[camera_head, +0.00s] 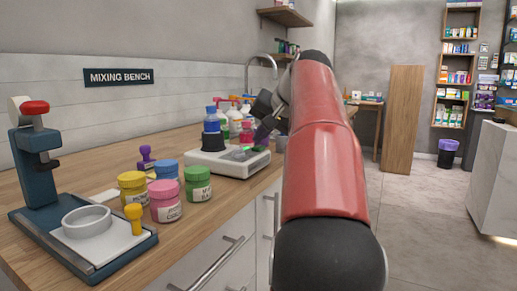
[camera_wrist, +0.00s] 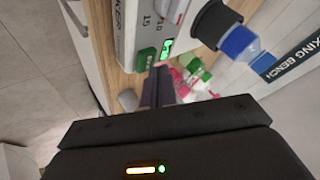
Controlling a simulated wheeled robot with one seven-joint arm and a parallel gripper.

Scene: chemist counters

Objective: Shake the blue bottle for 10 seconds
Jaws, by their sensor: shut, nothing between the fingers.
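The blue bottle (camera_head: 211,122) stands upright in a black holder (camera_head: 213,141) on the white shaker (camera_head: 205,164) at the bench's far part. In the wrist view the bottle (camera_wrist: 240,45) lies to the right of the shaker's front panel (camera_wrist: 138,22), which has a knob, the numbers 15 and 10, a lit green switch (camera_wrist: 168,48) and a dark green button (camera_wrist: 146,57). My gripper (camera_head: 259,141) is shut and empty, in front of the panel. In the wrist view its fingertips (camera_wrist: 158,72) are close to the green button; I cannot tell whether they touch it.
Yellow, pink, blue and green jars (camera_head: 167,202) and a purple stamp-like tool stand on the bench nearer me. A teal press (camera_head: 35,165) stands at the left. Several coloured bottles (camera_head: 237,113) are behind the shaker. The floor (camera_head: 430,215) to the right is clear.

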